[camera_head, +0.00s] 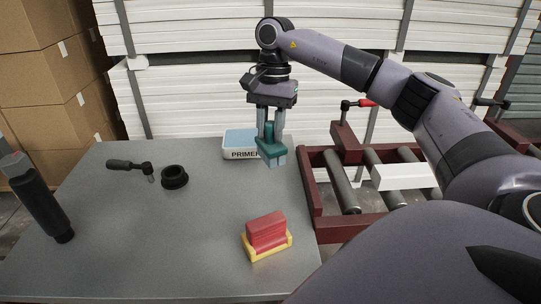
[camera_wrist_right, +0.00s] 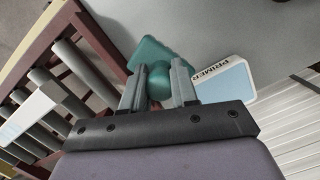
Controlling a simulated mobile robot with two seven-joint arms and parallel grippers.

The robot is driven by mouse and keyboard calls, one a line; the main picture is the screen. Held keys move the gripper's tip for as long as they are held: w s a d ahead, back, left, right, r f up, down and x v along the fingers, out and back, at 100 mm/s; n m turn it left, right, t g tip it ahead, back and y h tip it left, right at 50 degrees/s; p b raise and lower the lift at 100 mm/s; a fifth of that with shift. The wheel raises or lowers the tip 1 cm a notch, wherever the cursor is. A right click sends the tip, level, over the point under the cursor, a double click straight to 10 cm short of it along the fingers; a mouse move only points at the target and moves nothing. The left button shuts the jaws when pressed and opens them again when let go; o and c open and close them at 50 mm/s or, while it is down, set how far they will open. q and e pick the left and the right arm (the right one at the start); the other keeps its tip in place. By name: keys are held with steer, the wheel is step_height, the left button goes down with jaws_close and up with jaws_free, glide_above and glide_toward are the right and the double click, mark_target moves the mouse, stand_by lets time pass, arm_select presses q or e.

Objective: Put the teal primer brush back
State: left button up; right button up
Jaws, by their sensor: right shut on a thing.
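The teal primer brush (camera_head: 268,149) is in my right gripper (camera_head: 271,142), which is shut on it with the fingers pointing down. The brush's wide teal head also shows beyond the fingers in the right wrist view (camera_wrist_right: 158,55). The PRIMER tray (camera_head: 234,152), white with a light blue inside, stands at the back right of the table. My left gripper is not in view.
On the grey table (camera_head: 150,240) are a red block on a yellow base (camera_head: 267,236), a black ring (camera_head: 174,177), a black-handled tool (camera_head: 127,165) and a dark cylindrical thing (camera_head: 40,205) at the left edge. A dark red roller frame (camera_head: 312,195) borders the table's right side. The table's middle is clear.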

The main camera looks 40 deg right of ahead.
mark_target(270, 152)
steer(key=shift+f, duration=3.2)
steer(key=shift+f, duration=0.2)
steer(key=o, duration=0.9)
steer(key=shift+o, duration=0.2)
steer(key=shift+r, duration=0.1)
steer(key=r, duration=0.3)
steer(key=d+r, duration=0.1)
steer(key=r, duration=0.3)
steer(key=w+r, duration=0.1)
steer(key=r, duration=0.3)
steer(key=shift+d+r+p, duration=0.2)
steer(key=shift+d+p, duration=0.05)
steer(key=shift+p, duration=0.05)
steer(key=shift+r, duration=0.4)
